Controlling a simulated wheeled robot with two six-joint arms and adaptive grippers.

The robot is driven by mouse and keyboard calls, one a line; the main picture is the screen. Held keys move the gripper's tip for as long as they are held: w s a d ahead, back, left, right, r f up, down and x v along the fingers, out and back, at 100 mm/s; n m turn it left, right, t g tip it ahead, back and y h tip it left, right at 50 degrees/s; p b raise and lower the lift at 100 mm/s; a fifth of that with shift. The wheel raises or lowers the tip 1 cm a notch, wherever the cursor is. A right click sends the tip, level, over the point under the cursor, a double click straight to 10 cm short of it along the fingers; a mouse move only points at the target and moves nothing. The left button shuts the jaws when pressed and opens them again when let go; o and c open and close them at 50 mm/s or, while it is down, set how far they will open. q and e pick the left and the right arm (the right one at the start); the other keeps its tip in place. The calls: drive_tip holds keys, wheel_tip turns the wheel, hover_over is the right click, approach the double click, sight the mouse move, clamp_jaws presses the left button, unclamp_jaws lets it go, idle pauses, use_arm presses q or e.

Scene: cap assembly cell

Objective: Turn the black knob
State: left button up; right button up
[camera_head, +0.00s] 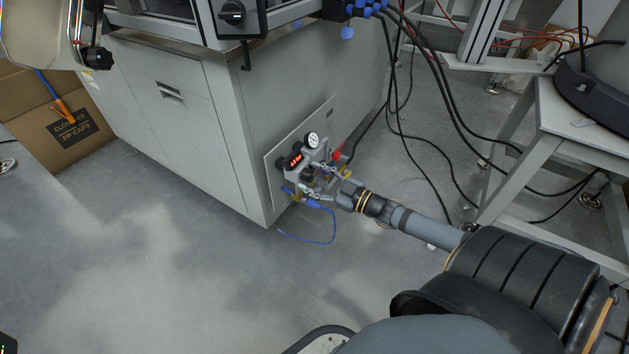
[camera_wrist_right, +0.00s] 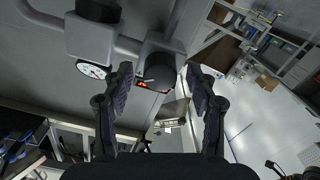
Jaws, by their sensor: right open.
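The black knob (camera_wrist_right: 163,68) is a round black cap on a grey air-regulator unit, seen in the right wrist view. My right gripper (camera_wrist_right: 160,84) is open, with one finger on each side of the knob. I cannot tell whether either finger touches it. In the head view my right gripper (camera_head: 322,187) is at the regulator unit (camera_head: 306,169) on the cabinet's side panel, and I cannot make out the knob there. My left gripper is not in view.
A round white gauge (camera_head: 313,140) and a red-lit display (camera_head: 295,160) sit on the unit. A blue hose (camera_head: 333,228) hangs below it. Black cables (camera_head: 437,90) run down to the right. A grey table (camera_head: 540,125) stands at the right.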

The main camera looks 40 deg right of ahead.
drive_tip(key=c, duration=1.2)
drive_tip(key=shift+o, duration=0.2)
drive_tip(key=m, duration=0.5)
drive_tip(key=shift+f+m+b, duration=0.1)
drive_tip(key=shift+m+b, duration=0.2)
drive_tip(key=shift+m, duration=0.1)
drive_tip(key=m+b, duration=0.1)
drive_tip(key=m, duration=0.4)
drive_tip(key=shift+m, duration=0.4)
drive_tip(key=o, duration=1.2)
drive_tip(key=shift+c, duration=0.2)
